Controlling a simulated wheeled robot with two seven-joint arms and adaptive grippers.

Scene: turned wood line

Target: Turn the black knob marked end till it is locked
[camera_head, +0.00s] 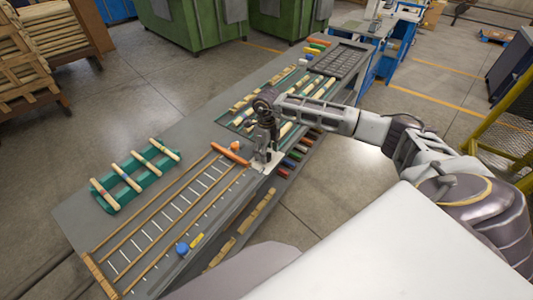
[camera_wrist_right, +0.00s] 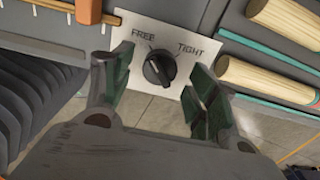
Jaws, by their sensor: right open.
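The black knob (camera_wrist_right: 159,69) sits on a pale plate (camera_wrist_right: 133,27) in the right wrist view. The plate reads FREE at upper left and TIGHT at upper right. A small light mark shows on the knob, but I cannot tell exactly where it points. My right gripper (camera_wrist_right: 156,92) is open, with one dark finger on each side of the knob and gaps between. In the head view my right gripper (camera_head: 264,143) hangs over the pale plate (camera_head: 267,163) at the bench edge and hides the knob. My left gripper is not in view.
On the grey bench (camera_head: 190,132), an orange bar (camera_head: 230,154) lies left of the plate. A teal rack (camera_head: 122,196) holds several wooden rods. More turned rods lie beyond my gripper, near a dark grid tray (camera_head: 340,60). A blue knob (camera_head: 182,249) is near the front.

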